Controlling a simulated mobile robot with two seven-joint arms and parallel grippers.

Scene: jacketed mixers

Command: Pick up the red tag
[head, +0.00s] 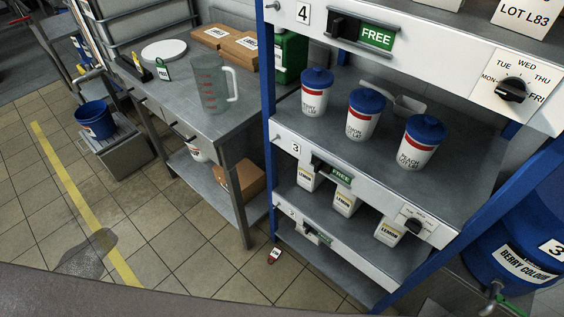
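A small red tag (273,256) with a white label lies on the tiled floor in the head view. It is low in the middle of the picture, near the front left foot of the blue and white shelf rack. The writing on its label is too small to read. Neither of my grippers shows in this view.
The shelf rack (384,179) holds blue-lidded tubs and lemon cartons. Left of it stands a grey steel table (180,92) with a clear jug (210,84); a cardboard box (240,180) sits beneath. A dark puddle (88,254) lies on the floor at left. A blue barrel (515,245) stands at right.

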